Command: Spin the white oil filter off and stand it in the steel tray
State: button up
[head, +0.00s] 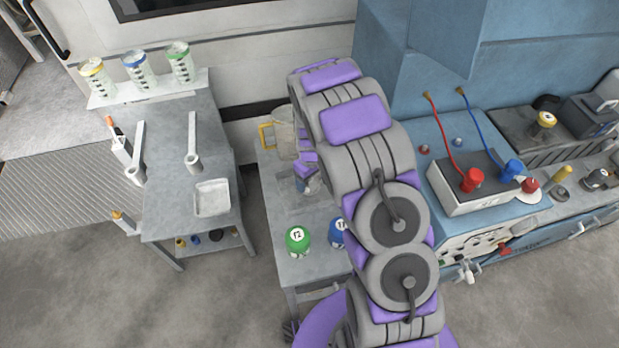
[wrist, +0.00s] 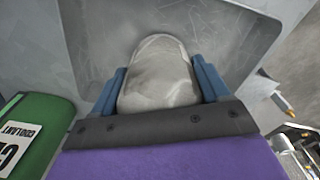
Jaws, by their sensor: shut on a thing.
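My gripper (head: 307,174) reaches down over the small steel table in the head view, partly hidden by my arm. In the wrist view my gripper (wrist: 160,88) has its two blue fingers on either side of a pale, rounded white oil filter (wrist: 158,72), shut on it. A grey steel tray (wrist: 92,30) with a raised rim lies below and around the filter in that view. Part of the tray also shows under my gripper in the head view (head: 299,205). I cannot tell whether the filter's base touches the tray floor.
A green coolant container (head: 298,241) and a blue one (head: 337,232) stand at the table's front; the green one (wrist: 38,130) is close left in the wrist view. A jug (head: 284,130) stands behind. A side bench (head: 200,120) holds wrenches and a pale tray (head: 212,198).

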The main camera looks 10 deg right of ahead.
jog(key=shift+d+f, duration=0.2)
jog(key=shift+a+f, duration=0.2)
jog(key=shift+f, duration=0.1)
dwell(0.3)
jog(key=o, duration=1.5)
jog(key=shift+d, duration=0.1)
jog(key=r+p, duration=0.1)
jog(key=r, duration=0.7)
jog(key=r+p, duration=0.1)
jog(key=r, duration=0.8)
jog(key=shift+s+d+r+p, duration=0.1)
jog(key=shift+s+r+p, duration=0.1)
jog(key=shift+p, duration=0.1)
